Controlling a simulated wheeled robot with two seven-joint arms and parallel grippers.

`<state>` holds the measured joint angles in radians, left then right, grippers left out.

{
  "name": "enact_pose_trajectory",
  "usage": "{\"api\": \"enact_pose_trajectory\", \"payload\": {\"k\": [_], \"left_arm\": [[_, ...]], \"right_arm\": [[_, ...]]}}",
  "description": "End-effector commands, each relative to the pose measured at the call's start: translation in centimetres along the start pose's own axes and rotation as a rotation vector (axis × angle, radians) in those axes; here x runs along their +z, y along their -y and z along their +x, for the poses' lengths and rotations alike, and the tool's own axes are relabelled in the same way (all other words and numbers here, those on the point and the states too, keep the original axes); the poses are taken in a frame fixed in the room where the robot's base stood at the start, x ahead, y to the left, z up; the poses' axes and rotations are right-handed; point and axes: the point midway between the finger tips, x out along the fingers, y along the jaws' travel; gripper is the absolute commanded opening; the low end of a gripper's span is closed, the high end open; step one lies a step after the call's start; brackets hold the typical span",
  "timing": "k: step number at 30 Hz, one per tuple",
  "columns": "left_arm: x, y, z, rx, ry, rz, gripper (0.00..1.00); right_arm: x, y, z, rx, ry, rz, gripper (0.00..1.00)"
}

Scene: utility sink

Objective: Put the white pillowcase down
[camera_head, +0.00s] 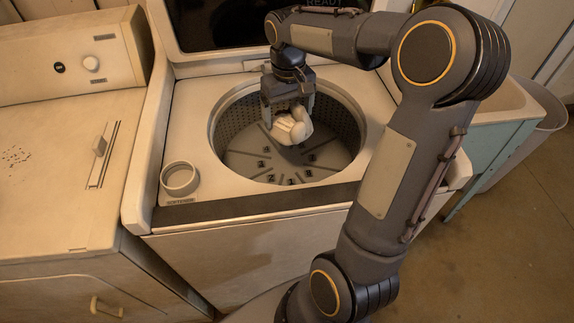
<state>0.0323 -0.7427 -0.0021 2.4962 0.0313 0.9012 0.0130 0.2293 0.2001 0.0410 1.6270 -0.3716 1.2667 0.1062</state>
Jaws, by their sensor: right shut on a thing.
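The white pillowcase (291,129) is a small bunched white bundle. My right gripper (290,112) points down over the open washer drum (231,124) and is shut on the pillowcase. The pillowcase hangs between the fingers at the drum's mouth, and the drum floor shows below and around it. I cannot tell how far above the drum floor it is. My left gripper is not in view.
The top-loading washer (186,123) has its lid raised at the back and a round softener cup (180,178) at its front left corner. A dryer (50,170) stands left. A sink (508,100) and a pale bin (545,125) stand right.

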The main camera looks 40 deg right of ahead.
Motion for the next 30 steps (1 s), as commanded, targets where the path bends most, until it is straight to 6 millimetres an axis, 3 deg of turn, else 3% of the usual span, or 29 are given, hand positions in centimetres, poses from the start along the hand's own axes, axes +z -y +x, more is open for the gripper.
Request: {"api": "enact_pose_trajectory", "payload": {"k": [1,9,26,30], "left_arm": [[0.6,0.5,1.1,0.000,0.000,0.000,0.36],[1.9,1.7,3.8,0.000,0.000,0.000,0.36],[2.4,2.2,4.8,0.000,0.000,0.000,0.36],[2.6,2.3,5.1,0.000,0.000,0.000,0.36]], "right_arm": [[0.0,0.0,1.8,0.000,0.002,0.000,0.50],[0.0,0.0,6.7,0.000,0.002,-0.001,0.50],[0.1,0.1,13.5,-0.001,0.004,0.000,0.50],[0.1,0.1,16.0,-0.001,0.005,-0.001,0.50]]}}
